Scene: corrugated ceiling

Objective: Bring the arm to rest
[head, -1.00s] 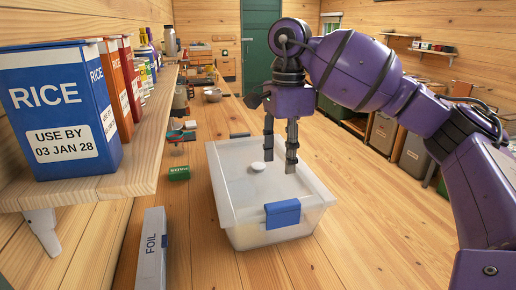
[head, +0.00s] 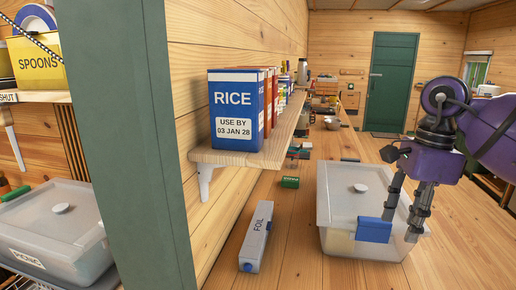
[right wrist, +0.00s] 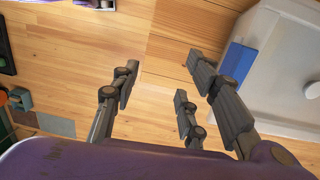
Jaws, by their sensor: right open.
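My right gripper (head: 401,224) is open and empty, its fingers pointing down at the right front corner of a translucent lidded bin (head: 345,190). In the head view the fingers overlap the bin's corner near its blue latch (head: 374,229); whether they touch it I cannot tell. My left gripper is not in view.
A foil box (head: 257,238) lies left of the bin, and a green box (head: 290,182) lies behind it. A wall shelf (head: 240,157) holds a blue rice box (head: 237,115) and other boxes. A green post (head: 125,130) stands left.

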